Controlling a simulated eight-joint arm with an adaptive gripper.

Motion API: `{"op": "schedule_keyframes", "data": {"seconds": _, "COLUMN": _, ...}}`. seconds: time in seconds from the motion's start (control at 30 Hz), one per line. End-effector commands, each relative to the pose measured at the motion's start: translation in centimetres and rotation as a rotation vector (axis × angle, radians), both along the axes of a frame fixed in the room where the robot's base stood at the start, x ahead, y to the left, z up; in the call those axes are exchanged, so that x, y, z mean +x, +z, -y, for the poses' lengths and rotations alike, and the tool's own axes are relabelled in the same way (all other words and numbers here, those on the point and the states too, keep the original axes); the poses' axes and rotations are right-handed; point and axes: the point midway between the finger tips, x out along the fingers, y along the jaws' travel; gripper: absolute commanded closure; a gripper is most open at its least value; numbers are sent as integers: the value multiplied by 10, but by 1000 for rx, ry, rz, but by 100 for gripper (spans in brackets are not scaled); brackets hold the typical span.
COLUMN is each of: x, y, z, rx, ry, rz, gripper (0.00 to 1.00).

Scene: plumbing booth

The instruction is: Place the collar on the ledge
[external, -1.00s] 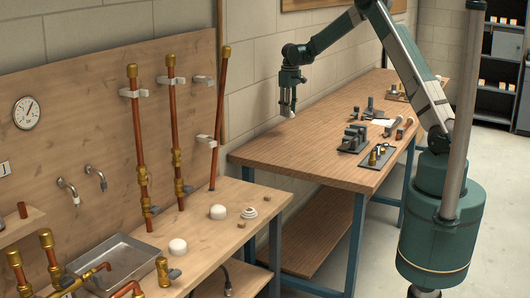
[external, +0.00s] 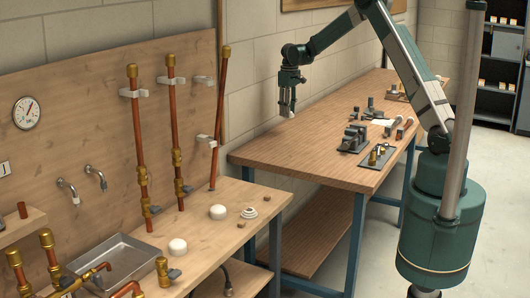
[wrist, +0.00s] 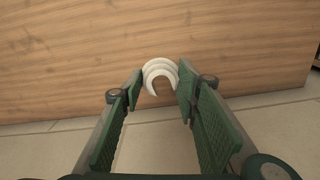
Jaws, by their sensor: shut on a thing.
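The collar, a white ring-like piece with an opening on its lower side, shows in the wrist view (wrist: 159,66). My gripper (wrist: 161,88) is shut on it, one green-padded finger on each side. In the external view my gripper (external: 287,106) points down over the left end of the far workbench, and the collar is a small pale spot at its fingertips (external: 287,113). A small wooden ledge (external: 14,231) juts out at the far left edge of the external view, with a short red-brown cylinder on it. I cannot tell for sure that it is the task's ledge.
The far workbench (external: 290,158) holds dark fixtures (external: 354,138) and tools on its right side. The near bench (external: 215,235) holds white domes (external: 177,246), a stepped white piece (external: 249,213) and a metal tray (external: 115,262). Upright copper pipes (external: 138,140) stand along the backboard.

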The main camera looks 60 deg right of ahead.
Motion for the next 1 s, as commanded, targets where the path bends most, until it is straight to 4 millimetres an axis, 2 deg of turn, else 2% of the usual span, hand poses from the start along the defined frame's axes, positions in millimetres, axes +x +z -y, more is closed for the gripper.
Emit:
{"op": "schedule_keyframes", "data": {"seconds": 0.17, "x": 5, "y": -1, "z": -22, "rx": 1, "ry": 18, "rz": 0, "gripper": 80}}
{"op": "schedule_keyframes", "data": {"seconds": 0.37, "x": 15, "y": -6, "z": -70, "rx": 2, "ry": 56, "rz": 0, "gripper": 80}}
{"op": "schedule_keyframes", "data": {"seconds": 0.7, "x": 26, "y": -14, "z": -184, "rx": 4, "ry": 144, "rz": 1, "gripper": 80}}
{"op": "schedule_keyframes", "data": {"seconds": 1.0, "x": 22, "y": -22, "z": -283, "rx": 7, "ry": 222, "rz": 1, "gripper": 80}}
